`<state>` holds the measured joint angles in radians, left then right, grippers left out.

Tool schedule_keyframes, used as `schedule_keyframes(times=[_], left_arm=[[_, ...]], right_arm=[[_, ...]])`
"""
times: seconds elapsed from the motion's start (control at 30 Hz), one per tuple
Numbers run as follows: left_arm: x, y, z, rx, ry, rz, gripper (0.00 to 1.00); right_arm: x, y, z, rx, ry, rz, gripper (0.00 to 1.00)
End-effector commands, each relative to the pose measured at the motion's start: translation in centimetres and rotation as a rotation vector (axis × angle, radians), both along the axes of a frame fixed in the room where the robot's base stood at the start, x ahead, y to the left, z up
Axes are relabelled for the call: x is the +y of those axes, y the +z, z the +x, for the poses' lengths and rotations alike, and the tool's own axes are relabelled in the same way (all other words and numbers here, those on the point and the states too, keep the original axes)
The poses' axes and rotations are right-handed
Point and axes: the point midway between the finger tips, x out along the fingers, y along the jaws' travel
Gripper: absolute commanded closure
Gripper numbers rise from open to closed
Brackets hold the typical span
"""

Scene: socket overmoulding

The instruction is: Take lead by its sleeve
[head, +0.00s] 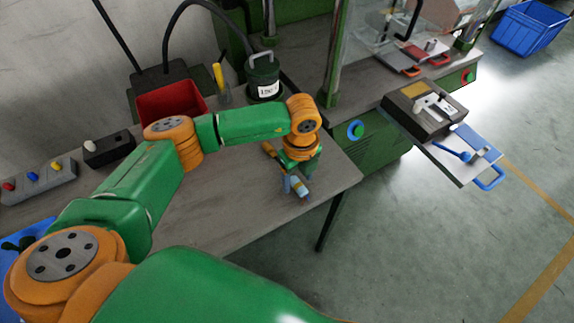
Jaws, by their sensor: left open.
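My left gripper (296,186) is open and points down, low over the front right part of the grey workbench (225,215). A small pale blue-white piece (300,188) shows at its fingertips; I cannot tell whether it is part of the fingers or the sleeve of a lead. A small orange part (268,148) shows just left of the wrist. No lead can be made out clearly on the bench; the arm hides part of it. My right gripper is not in view.
A red bin (170,102), a dark green pot (264,78) and a yellow-topped tool (218,75) stand at the back. A button box (38,180) is at left. A green machine and a fixture box (425,108) stand at right. The bench front is clear.

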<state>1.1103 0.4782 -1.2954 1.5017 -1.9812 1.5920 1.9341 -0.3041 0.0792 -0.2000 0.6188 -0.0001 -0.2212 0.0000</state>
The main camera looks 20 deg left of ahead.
Motion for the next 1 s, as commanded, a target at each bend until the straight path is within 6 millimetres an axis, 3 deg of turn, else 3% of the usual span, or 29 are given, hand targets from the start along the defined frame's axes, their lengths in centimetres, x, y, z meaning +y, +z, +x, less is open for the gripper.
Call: schedule_keyframes(times=[0.13, 0.33, 0.57, 1.0], left_arm=[[0.0, -1.6, 0.0, 0.0, 0.001, -0.002, 0.33], [0.0, -1.8, 0.0, 0.0, 0.0, -0.004, 0.36], [0.0, -1.8, 0.0, 0.0, 0.0, -0.004, 0.98], [0.2, -1.1, 0.2, 0.0, 0.001, -0.004, 1.0]], right_arm=[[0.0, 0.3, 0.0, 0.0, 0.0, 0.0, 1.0], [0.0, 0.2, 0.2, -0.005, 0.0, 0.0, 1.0], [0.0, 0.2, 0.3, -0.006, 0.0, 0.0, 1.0], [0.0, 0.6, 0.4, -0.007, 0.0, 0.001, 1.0]])
